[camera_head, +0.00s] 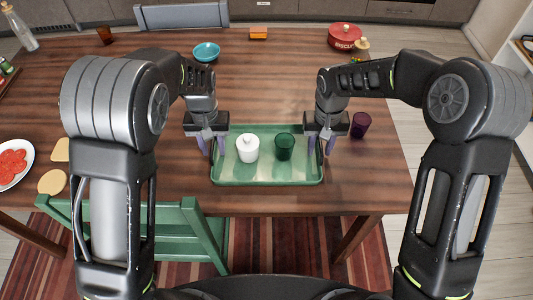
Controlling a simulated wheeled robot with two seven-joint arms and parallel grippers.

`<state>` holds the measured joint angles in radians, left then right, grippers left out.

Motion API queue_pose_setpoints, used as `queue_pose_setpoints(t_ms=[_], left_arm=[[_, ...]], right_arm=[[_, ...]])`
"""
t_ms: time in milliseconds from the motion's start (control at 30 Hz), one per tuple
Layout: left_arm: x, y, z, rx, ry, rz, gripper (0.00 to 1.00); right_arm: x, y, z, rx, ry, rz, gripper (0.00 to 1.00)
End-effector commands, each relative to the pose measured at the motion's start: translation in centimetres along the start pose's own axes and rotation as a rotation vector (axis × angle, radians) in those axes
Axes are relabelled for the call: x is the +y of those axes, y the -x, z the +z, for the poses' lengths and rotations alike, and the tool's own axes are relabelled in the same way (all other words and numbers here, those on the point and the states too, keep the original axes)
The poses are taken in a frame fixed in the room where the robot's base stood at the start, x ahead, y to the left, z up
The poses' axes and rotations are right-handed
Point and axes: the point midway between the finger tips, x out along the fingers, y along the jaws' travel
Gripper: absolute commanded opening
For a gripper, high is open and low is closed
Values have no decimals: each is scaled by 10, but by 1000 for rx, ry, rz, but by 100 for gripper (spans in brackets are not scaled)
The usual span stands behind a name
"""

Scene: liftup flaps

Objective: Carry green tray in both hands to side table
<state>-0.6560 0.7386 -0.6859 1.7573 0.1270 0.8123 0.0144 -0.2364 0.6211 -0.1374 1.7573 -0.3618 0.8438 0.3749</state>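The green tray (268,176) lies flat near the front edge of the wooden dining table. A white lidded pot (247,148) and a dark green cup (285,147) stand upright on it. My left gripper (211,147) points down at the tray's left rim, its two purple-grey fingers spread apart, one on either side of the rim. My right gripper (321,147) points down at the right rim in the same way, fingers spread. Both look open; whether any finger touches the rim cannot be told. I cannot make out a side table.
A purple cup (360,125) stands just right of my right gripper. A teal bowl (206,52), an orange block (258,33) and a red biscuit tin (344,36) are farther back. A green chair (185,225) is at the front left. Open floor lies right of the table.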

Motion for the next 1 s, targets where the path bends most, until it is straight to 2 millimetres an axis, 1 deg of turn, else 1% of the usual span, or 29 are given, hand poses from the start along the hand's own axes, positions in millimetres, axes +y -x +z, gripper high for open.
queue_pose_setpoints(t_ms=[233, 267, 667, 1000], left_arm=[[0, -1, 0, 0, 0, 0, 34], [0, -1, 0, 0, 0, 0, 32], [0, 0, 0, 0, 0, 0, 0], [0, 0, 0, 0, 0, 0, 0]], right_arm=[[0, -1, 0, 0, 0, 0, 34], [0, -1, 0, 0, 0, 0, 32], [0, 0, 0, 0, 0, 0, 0], [0, 0, 0, 0, 0, 0, 0]])
